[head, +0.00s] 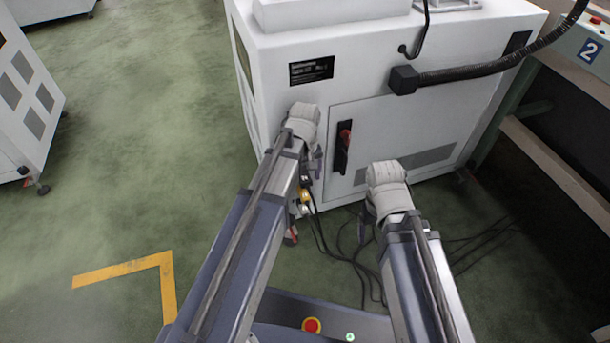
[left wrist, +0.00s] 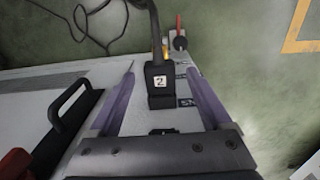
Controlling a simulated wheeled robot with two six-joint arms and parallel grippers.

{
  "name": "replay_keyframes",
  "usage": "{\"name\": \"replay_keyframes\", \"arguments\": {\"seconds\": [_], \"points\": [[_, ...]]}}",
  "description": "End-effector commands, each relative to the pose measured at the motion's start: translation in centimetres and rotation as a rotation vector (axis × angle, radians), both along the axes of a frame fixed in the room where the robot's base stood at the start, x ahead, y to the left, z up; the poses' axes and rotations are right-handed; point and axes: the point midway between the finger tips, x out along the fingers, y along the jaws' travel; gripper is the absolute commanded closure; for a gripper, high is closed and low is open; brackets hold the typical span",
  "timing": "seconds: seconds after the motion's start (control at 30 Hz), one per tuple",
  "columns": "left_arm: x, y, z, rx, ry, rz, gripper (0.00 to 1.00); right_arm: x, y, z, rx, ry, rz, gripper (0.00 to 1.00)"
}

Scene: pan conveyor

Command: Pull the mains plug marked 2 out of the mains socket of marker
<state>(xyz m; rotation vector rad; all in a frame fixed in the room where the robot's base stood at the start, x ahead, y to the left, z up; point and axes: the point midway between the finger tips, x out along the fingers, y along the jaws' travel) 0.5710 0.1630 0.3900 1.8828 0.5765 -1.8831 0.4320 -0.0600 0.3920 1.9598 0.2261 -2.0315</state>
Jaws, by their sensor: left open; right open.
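The black mains plug marked 2 (left wrist: 158,82) shows in the left wrist view, with a white label on its body and a dark cable running to the top. Its broad end meets the light panel of the machine; the socket face behind it is hidden. My left gripper (left wrist: 160,73) is open, with one purple finger on each side of the plug and gaps visible between. In the head view my left gripper (head: 314,165) is low at the machine's front left, and the plug cannot be made out. My right gripper (head: 367,222) is in front of the machine, its fingers mostly hidden.
Small dark markers (left wrist: 187,102) are on the panel beside the plug. A yellow item and a red-handled item (left wrist: 179,38) are beyond it. A black handle (left wrist: 75,117) is on the left. Loose cables (head: 345,255) lie on the floor. Open floor (head: 150,150) is to the left.

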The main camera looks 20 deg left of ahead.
Motion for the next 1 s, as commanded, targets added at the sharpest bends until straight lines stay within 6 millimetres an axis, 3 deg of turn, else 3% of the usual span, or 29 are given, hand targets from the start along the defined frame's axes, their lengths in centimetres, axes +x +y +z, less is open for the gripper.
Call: {"name": "replay_keyframes", "arguments": {"seconds": [0.33, 1.0], "points": [[0.00, 0.00, -0.43, 0.000, 0.000, 0.000, 0.19, 0.01, 0.00, -0.43, 0.000, -0.001, 0.000, 0.22], [0.00, 0.00, -0.44, 0.000, 0.000, 0.000, 0.94, 0.01, 0.00, -0.44, 0.000, 0.000, 0.000, 0.22]]}}
